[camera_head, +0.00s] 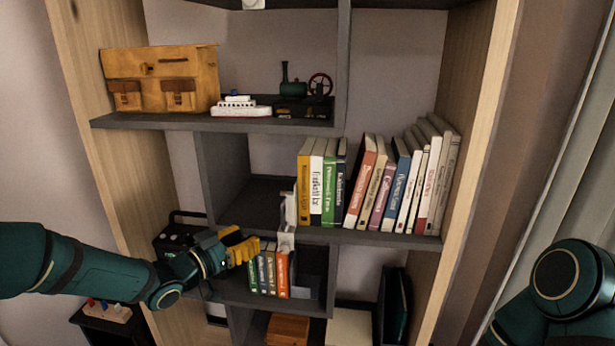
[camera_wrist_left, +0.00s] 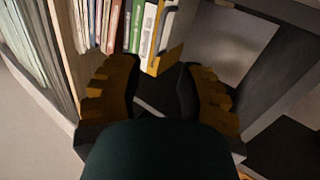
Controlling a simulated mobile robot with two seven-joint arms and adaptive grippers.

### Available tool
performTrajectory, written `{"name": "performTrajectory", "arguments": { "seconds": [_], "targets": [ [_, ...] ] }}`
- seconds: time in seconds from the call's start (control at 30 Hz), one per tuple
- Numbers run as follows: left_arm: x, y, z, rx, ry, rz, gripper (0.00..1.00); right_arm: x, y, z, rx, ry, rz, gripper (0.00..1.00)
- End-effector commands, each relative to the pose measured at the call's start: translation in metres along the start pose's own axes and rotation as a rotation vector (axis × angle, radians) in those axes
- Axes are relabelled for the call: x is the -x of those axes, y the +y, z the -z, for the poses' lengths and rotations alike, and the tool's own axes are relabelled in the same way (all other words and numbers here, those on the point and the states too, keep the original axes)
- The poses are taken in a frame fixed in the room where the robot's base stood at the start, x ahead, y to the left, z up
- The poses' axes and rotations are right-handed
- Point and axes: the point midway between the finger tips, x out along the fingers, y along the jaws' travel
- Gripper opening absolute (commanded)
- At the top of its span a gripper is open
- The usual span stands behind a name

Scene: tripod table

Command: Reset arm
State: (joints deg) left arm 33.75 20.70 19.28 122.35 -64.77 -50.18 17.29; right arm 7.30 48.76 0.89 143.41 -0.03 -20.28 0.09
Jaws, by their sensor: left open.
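My left arm comes in from the left in the head view. Its yellow-fingered left gripper (camera_head: 243,247) is in front of the bookshelf, just above a short row of small books (camera_head: 268,272) on a lower shelf. In the left wrist view the two fingers of the left gripper (camera_wrist_left: 160,88) are spread apart with nothing between them. Beyond the fingertips, upright books (camera_wrist_left: 135,25) stand on a shelf. Part of my right arm shows at the lower right of the head view; its gripper is out of view.
The bookshelf (camera_head: 228,123) holds a tan bag (camera_head: 160,80), a white toy ship (camera_head: 241,107), a dark engine model (camera_head: 300,98) and a long row of books (camera_head: 385,185). A black box-like object (camera_head: 180,232) stands left of my gripper. Free room lies in front of the right-hand shelves.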

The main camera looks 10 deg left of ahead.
Motion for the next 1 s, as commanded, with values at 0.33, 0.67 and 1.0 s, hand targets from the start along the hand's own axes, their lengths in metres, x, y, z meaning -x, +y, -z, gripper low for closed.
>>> {"name": "performTrajectory", "arguments": {
  "seconds": [0.33, 0.67, 1.0],
  "targets": [
    [0.0, 0.071, -0.196, 0.433, -0.473, 0.178, 0.38, 0.0, 0.0, 0.0, 0.0, 0.0, 0.0, 0.0],
    [0.092, 0.181, -0.336, 0.693, -1.051, 0.301, 0.38, 0.0, 0.0, 0.0, 0.0, 0.0, 0.0, 0.0],
    [0.132, 0.212, -0.36, 0.75, -1.226, 0.346, 0.38, 0.0, 0.0, 0.0, 0.0, 0.0, 0.0, 0.0]
  ]
}}
